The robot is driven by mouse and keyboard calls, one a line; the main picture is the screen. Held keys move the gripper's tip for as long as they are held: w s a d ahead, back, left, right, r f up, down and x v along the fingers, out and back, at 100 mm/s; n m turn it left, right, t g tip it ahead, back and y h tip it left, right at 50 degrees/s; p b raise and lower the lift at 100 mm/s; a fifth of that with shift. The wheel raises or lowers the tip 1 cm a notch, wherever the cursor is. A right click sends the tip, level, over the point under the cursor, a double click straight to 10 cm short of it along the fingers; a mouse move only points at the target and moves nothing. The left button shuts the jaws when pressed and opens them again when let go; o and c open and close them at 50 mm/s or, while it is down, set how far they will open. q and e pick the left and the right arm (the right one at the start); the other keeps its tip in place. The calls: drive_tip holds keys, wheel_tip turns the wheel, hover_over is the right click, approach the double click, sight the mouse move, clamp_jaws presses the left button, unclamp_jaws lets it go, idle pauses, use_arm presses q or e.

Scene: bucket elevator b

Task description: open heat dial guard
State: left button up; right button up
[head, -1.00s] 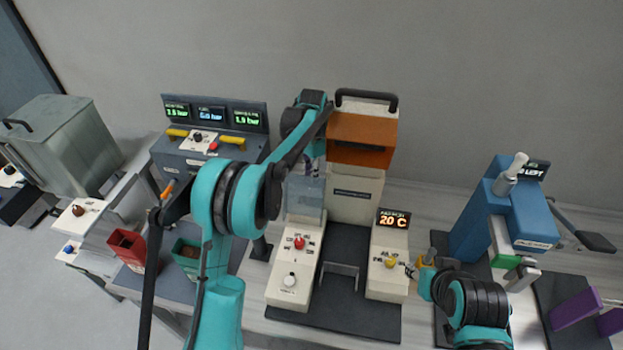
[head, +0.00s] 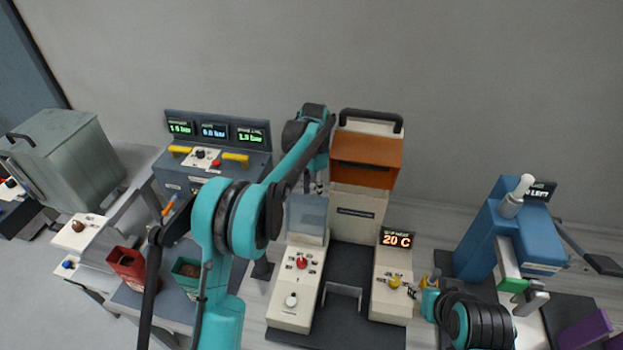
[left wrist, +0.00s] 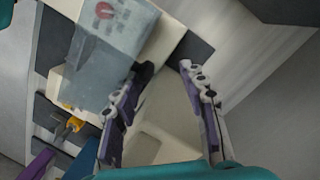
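The heat dial guard, a translucent grey cover (head: 307,216), stands raised behind the red dial (head: 301,263) on the left pedestal of the white machine. In the left wrist view the guard (left wrist: 100,65) is at upper left, with the red dial (left wrist: 105,11) near the top edge. My left gripper (head: 319,186) is over the guard's upper right, in front of the machine. In the left wrist view its purple fingers (left wrist: 163,72) are spread with nothing between them. The left finger is close beside the guard; I cannot tell if they touch. My right gripper (head: 431,283) is small and partly hidden at lower right.
A yellow dial (head: 394,282) and a 20 C display (head: 397,239) are on the right pedestal, near my right gripper. The orange-topped housing (head: 366,160) stands behind. A blue machine (head: 515,235) is at right, a gauge console (head: 215,150) at left.

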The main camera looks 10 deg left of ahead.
use_arm(q)
wheel_tip(320, 180, up, 10)
drive_tip(key=w, duration=0.1)
drive_tip(key=shift+w+r, duration=0.25)
drive_tip(key=shift+s, duration=0.1)
drive_tip(key=s+b, duration=0.1)
drive_tip(key=s, duration=0.1)
drive_tip(key=s+a+r+n+t+b, duration=0.1)
drive_tip(key=s, duration=0.1)
drive_tip(key=s+a+n+t+b, duration=0.1)
drive_tip(key=s, duration=0.1)
drive_tip(key=shift+s+r, duration=0.3)
drive_tip(key=shift+s, duration=0.05)
drive_tip(key=s+a+f+n+t+b, duration=0.1)
drive_tip(key=s+f+n+t+b, duration=0.2)
drive_tip(key=s+f, duration=0.5)
drive_tip(key=s+a+f+n+t+b, duration=0.2)
drive_tip(key=s+f, duration=0.6)
drive_tip(key=s, duration=0.8)
drive_tip(key=shift+s+a+f+n+t+b, duration=0.15)
drive_tip(key=shift+s+n+t+b, duration=0.25)
drive_tip(key=shift+n+t+b, duration=0.65)
